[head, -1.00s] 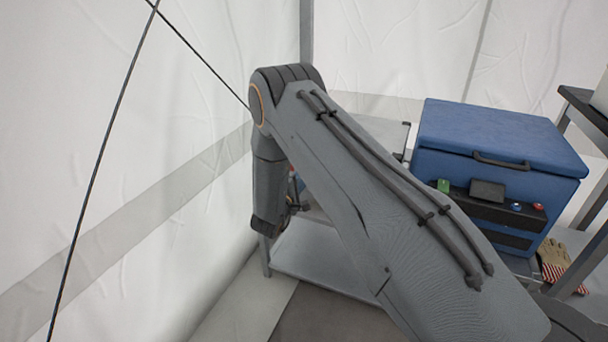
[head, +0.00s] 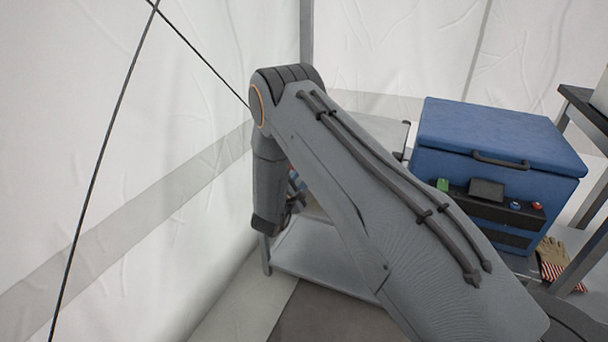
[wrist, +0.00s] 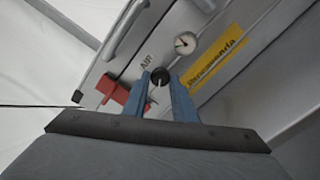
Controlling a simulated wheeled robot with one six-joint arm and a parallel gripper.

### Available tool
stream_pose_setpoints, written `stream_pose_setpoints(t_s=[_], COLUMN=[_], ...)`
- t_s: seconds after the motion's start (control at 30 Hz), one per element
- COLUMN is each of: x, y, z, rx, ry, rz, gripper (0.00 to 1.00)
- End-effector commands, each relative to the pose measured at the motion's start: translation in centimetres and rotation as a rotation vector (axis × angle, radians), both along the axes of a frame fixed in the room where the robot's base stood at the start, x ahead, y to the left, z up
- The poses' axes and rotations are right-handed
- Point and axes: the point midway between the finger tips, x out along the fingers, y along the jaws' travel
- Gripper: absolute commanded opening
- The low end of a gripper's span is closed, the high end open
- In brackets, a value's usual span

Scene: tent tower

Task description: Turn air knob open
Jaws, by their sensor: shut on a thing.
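The air knob (wrist: 160,77) is a small round black knob on a light grey panel (wrist: 205,30), beside the printed word AIR. It shows in the wrist view between the two blue fingers of my gripper (wrist: 160,88). The gripper is shut on the knob. A pale line shows on the knob's near side, and the fingers hide its flanks. In the head view my arm covers the panel and the knob.
On the panel are a red part (wrist: 113,92) left of the knob, a round gauge (wrist: 185,42) and a yellow label (wrist: 217,62). In the head view a blue box (head: 500,135) stands right of my arm, with gloves (head: 553,262) near it. White tent walls (head: 150,130) lie left.

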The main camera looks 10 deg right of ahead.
Motion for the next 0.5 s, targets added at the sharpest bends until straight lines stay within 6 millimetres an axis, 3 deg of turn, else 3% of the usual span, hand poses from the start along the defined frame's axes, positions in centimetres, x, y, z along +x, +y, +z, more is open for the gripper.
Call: stream_pose_setpoints(t_s=[0.2, 0.23, 0.3, 0.5], x=[0.06, 0.07, 0.06, 0.03], y=[0.36, 0.36, 0.30, -0.13], z=[-0.02, -0.03, -0.02, -0.02], rx=[0.001, 0.001, 0.001, 0.001], ry=[0.001, 0.001, 0.000, -0.001], rz=[0.008, 0.008, 0.007, 0.000], gripper=[0.02, 0.28, 0.40, 0.42])
